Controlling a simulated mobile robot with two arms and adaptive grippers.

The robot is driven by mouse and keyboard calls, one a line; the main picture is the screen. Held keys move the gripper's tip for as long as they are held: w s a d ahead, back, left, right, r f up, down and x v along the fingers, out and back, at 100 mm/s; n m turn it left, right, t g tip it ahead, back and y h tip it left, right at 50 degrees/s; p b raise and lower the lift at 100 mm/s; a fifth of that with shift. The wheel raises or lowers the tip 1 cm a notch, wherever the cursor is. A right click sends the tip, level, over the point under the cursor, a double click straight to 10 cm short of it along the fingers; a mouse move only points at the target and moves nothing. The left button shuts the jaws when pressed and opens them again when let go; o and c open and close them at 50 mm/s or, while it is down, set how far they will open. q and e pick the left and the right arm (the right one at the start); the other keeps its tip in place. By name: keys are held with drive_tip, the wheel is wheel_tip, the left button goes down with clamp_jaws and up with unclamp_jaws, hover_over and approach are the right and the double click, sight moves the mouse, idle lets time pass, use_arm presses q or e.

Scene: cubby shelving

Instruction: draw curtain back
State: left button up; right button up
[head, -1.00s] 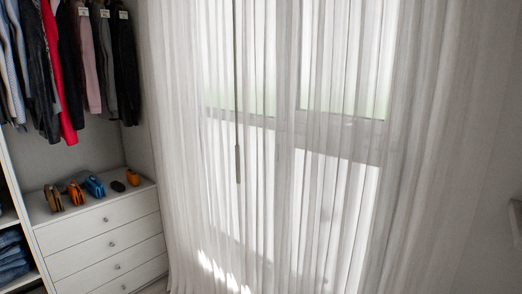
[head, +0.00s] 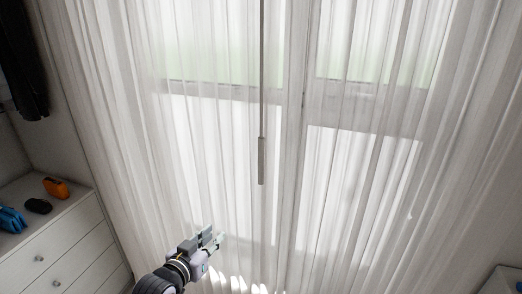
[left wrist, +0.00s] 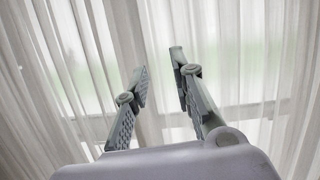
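A sheer white curtain (head: 215,130) hangs across the window and fills most of the head view. A thin draw wand hangs in front of it near the middle, ending in a grey handle (head: 261,160). My left gripper (head: 216,238) is low in the head view, below and left of the handle and apart from it. In the left wrist view its two fingers (left wrist: 160,75) are spread with nothing between them, and the curtain (left wrist: 240,60) is behind. The wand cannot be made out in the left wrist view. My right gripper is not in view.
A white drawer unit (head: 62,235) stands at the left, with an orange item (head: 56,187), a dark item (head: 38,206) and a blue item (head: 11,219) on top. Dark clothing (head: 22,60) hangs above it. A pale furniture corner (head: 503,280) shows at lower right.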

sight(259, 158)
use_arm(q)
drive_tip(key=s+d+r+m+t+h, duration=0.1)
drive_tip(key=s+d+r+h, duration=0.1)
drive_tip(key=r, duration=0.7)
drive_tip(key=s+d+r+m+t+h, duration=0.1)
drive_tip(key=s+d+r+h, duration=0.15)
drive_tip(key=r, duration=0.75)
drive_tip(key=shift+y, duration=0.45)
drive_tip(key=p+x, duration=0.1)
drive_tip(key=x, duration=0.4)
drive_tip(key=p+x, duration=0.1)
drive_tip(key=x, duration=0.5)
drive_tip(key=f+p+x, duration=0.1)
drive_tip(key=p+x, duration=0.1)
drive_tip(key=x, duration=0.3)
drive_tip(key=shift+w+d, duration=0.1)
drive_tip(key=shift+w, duration=0.35)
drive_tip(key=shift+w+d, duration=0.2)
drive_tip(key=shift+w, duration=0.15)
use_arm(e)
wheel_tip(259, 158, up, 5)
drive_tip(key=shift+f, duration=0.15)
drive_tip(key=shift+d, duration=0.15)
use_arm(q)
drive_tip(key=shift+c, duration=0.4)
clamp_jaws()
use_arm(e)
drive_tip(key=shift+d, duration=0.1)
